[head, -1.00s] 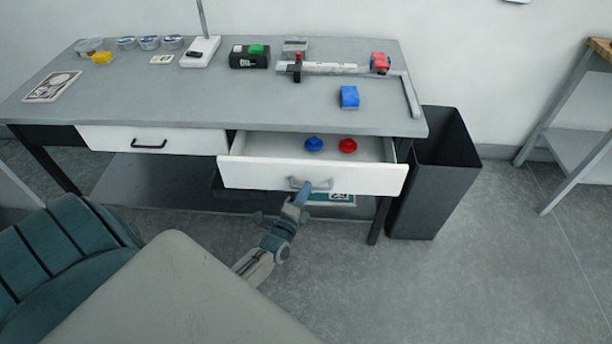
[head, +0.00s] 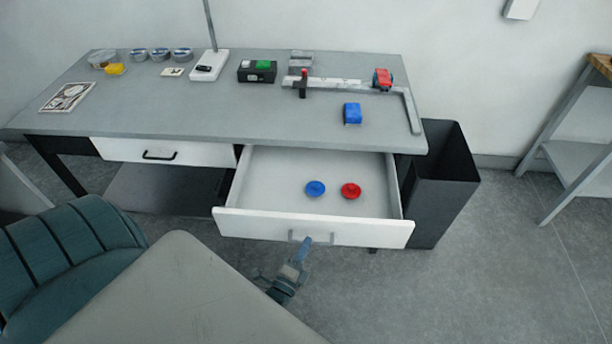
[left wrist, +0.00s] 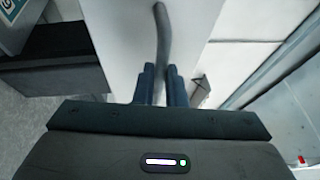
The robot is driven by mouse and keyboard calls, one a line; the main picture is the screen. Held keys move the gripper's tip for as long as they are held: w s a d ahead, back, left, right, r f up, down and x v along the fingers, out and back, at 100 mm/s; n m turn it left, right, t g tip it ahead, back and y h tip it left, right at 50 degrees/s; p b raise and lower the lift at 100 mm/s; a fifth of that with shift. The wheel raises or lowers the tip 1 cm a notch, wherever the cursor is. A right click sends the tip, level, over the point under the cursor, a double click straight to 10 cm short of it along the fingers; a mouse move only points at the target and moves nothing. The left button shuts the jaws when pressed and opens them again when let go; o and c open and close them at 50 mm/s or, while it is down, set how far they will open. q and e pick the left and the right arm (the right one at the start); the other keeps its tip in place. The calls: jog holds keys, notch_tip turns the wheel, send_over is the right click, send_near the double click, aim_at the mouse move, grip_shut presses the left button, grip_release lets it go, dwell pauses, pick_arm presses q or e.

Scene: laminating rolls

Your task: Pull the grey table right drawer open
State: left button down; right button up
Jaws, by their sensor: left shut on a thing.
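The grey table (head: 215,118) has a white-fronted right drawer (head: 345,229) that stands well open. Inside it lie a blue round piece (head: 315,188) and a red round piece (head: 351,190). My left gripper (head: 306,243) is at the grey bar handle (head: 293,236) on the drawer front, shut on it. In the left wrist view the two dark fingers (left wrist: 158,85) close around the handle (left wrist: 161,35) in front of the white drawer face. The left drawer (head: 195,153), with a black handle, is shut. My right gripper is not in view.
A black bin (head: 445,180) stands close to the table's right end, beside the open drawer. A shelf unit (head: 575,160) is at the far right. Tools, a blue block (head: 352,113) and small containers sit on the tabletop.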

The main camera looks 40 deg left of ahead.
pick_arm(q)
jog(key=shift+s+d, duration=0.15)
jog(key=shift+s, duration=0.05)
jog(key=c, duration=1.5)
grip_release()
jog(key=b+v, duration=0.2)
jog(key=v, duration=0.8)
jog(key=shift+s+b, duration=0.3)
jog(key=shift+s, duration=0.1)
